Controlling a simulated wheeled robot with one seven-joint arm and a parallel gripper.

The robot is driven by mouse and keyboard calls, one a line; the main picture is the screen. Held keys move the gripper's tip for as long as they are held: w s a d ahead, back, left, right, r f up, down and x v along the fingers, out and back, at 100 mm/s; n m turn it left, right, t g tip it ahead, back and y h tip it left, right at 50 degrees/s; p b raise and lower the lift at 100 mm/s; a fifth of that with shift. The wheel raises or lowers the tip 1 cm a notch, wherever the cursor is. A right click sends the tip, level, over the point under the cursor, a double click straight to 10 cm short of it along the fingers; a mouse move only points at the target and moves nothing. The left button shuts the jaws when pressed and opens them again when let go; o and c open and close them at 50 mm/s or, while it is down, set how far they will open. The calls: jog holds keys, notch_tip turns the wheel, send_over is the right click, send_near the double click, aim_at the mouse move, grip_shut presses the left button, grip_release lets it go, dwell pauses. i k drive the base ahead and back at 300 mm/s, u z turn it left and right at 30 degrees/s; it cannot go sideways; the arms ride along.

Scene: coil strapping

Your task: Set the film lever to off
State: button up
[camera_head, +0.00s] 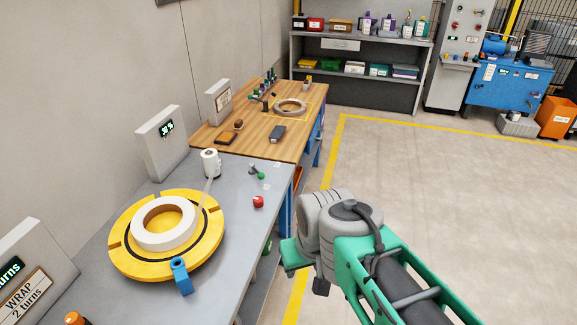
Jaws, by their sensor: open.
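A small lever with a green knob (261,175) stands on the grey bench (235,225), towards its right edge. I take it to be the film lever. Its arm slants, with the knob at the lower right. Small labels lie beside it, too small to read. A white film roll (210,162) stands left of the lever, and a strip of film runs from it down to the white coil (163,222) on the yellow turntable (122,252). My gripper (306,270) is in front of the bench's right edge, apart from the lever; its jaws are mostly hidden by my arm.
A red button (258,201) sits close in front of the lever. A blue part (181,275) stands at the turntable's front edge. A grey display box (160,142) stands behind. A wooden table (262,138) with a ring lies beyond. The floor to the right is clear.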

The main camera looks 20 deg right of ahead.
aim_at(252, 169)
jog(key=z, duration=0.95)
jog(key=i, duration=1.6)
jog(key=u, duration=3.8)
